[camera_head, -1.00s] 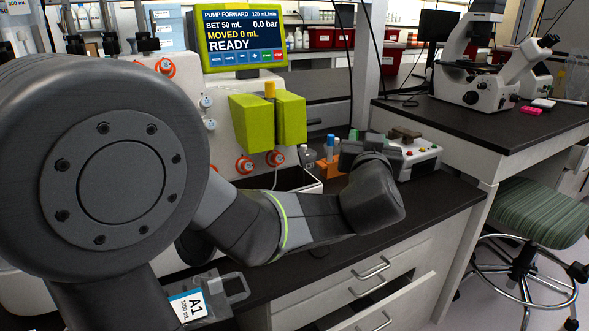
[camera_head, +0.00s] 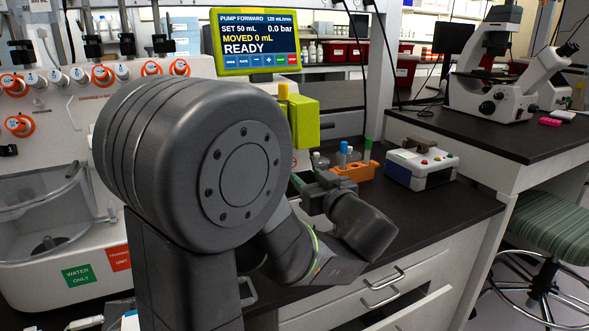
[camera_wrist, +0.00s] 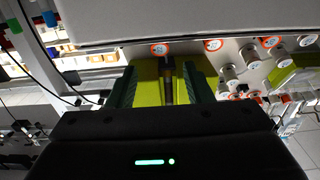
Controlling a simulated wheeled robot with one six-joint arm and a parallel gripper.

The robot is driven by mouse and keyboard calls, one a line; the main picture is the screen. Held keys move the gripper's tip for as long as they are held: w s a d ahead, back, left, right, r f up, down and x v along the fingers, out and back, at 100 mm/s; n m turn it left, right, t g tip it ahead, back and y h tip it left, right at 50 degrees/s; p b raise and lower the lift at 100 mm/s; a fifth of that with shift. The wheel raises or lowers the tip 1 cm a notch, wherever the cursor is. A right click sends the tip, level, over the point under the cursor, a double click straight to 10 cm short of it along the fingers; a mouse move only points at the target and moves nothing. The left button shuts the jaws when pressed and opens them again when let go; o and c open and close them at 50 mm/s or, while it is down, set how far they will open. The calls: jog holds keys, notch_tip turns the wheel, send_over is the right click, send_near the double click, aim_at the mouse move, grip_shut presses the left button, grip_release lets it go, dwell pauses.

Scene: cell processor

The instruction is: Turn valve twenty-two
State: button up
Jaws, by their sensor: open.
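Several orange-ringed round valves sit on the white machine's panel in the head view; one orange-ringed valve (camera_head: 180,67) is left of the screen and another orange-ringed valve (camera_head: 19,125) is lower at far left. Their numbers are too small to read, so I cannot tell which is twenty-two. In the wrist view, an orange-ringed valve (camera_wrist: 159,49) and another orange-ringed valve (camera_wrist: 213,45) show beyond the fingers. My gripper (camera_wrist: 165,85) is open, its dark green fingers apart, with the yellow-green pump block (camera_wrist: 146,75) beyond them. In the head view, my arm hides part of the panel.
A green-framed screen (camera_head: 256,44) reads READY. An orange rack (camera_head: 355,171) and a white-and-blue box (camera_head: 421,166) stand on the dark bench right of my gripper. An open drawer is below. A microscope (camera_head: 500,85) and a green stool (camera_head: 550,232) are at right.

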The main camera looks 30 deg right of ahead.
jog(key=w+d+b, duration=0.1)
jog(key=w, duration=0.7)
jog(key=shift+w, duration=0.15)
jog(key=c, duration=1)
jog(key=shift+d+n+y+p, duration=0.1)
jog(key=shift+n+y+p, duration=0.65)
jog(key=shift+n, duration=1.25)
jog(key=o, duration=1)
jog(key=s+p, duration=0.2)
jog(key=s, duration=1.2)
